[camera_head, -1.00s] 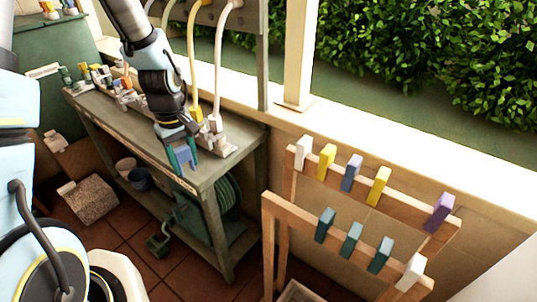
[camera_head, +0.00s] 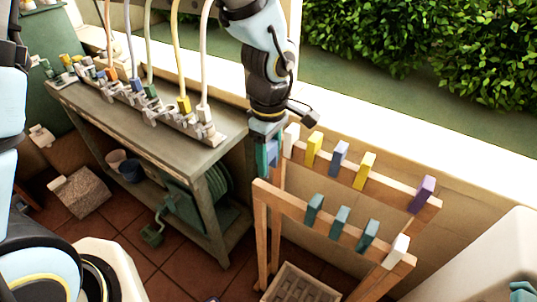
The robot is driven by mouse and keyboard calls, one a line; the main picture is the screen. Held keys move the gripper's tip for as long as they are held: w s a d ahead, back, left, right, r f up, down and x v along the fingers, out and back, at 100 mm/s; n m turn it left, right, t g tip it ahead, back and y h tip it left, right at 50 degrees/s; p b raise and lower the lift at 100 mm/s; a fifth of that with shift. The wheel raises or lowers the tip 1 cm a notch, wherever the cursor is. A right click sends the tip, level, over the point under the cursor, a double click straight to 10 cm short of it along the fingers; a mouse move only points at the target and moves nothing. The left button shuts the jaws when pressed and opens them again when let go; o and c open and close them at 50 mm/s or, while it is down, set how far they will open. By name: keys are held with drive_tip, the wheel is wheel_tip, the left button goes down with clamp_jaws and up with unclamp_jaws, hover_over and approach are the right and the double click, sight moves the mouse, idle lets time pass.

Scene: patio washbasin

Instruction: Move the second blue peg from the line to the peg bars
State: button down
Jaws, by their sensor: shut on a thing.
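The peg hangs below the gripper, partly covered by the fingers. The wooden back bar (camera_head: 388,185) carries a white peg (camera_head: 291,136), a yellow peg (camera_head: 313,147), a blue peg (camera_head: 339,156), another yellow peg (camera_head: 365,170) and a purple peg (camera_head: 423,193). The front bar (camera_head: 282,195) carries several teal pegs (camera_head: 340,221) and a white peg (camera_head: 397,248). I cannot tell whether the held peg touches a bar.
A green-grey bench (camera_head: 165,148) with a row of clamps and hanging coloured cords stands at the left. A crate (camera_head: 300,284) sits on the floor below the bars. A pale ledge (camera_head: 400,130) runs behind them.

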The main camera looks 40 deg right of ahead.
sight(269, 187)
drive_tip(key=shift+f+b, duration=3.45)
drive_tip(key=shift+f, duration=1.5)
drive_tip(key=shift+c, duration=1)
unclamp_jaws()
wheel_tip(269, 187, up, 8)
drive_tip(key=p, duration=0.5)
drive_tip(key=shift+p, duration=0.3)
